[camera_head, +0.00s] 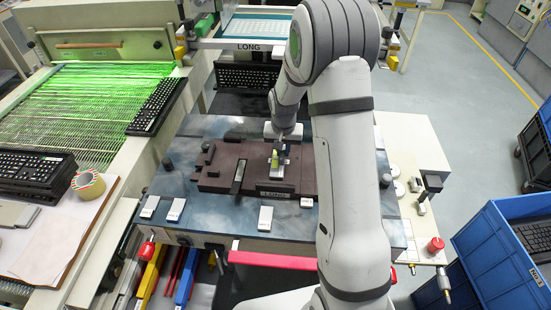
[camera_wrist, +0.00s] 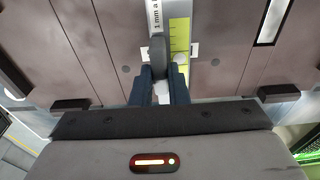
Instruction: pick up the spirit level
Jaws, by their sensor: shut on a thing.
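The spirit level, a small bar with a yellow-green part and a silver-white part, shows at the middle of the brown fixture in the head view (camera_head: 274,157). It also shows at the top middle of the wrist view (camera_wrist: 180,35), with printed "1 mm" text on its pale side. My gripper (camera_head: 279,147) points down over the fixture and is shut on the spirit level. In the wrist view its dark fingers (camera_wrist: 159,88) hide the level's near end. I cannot tell whether the level still touches the fixture.
The brown fixture plate (camera_head: 223,154) has dark blocks and a raised slot around the level. White pads (camera_head: 265,218) lie on the blue-grey table (camera_head: 215,215). Keyboards (camera_head: 157,106) and a tape roll (camera_head: 88,185) are at left; blue crates (camera_head: 490,250) stand at right.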

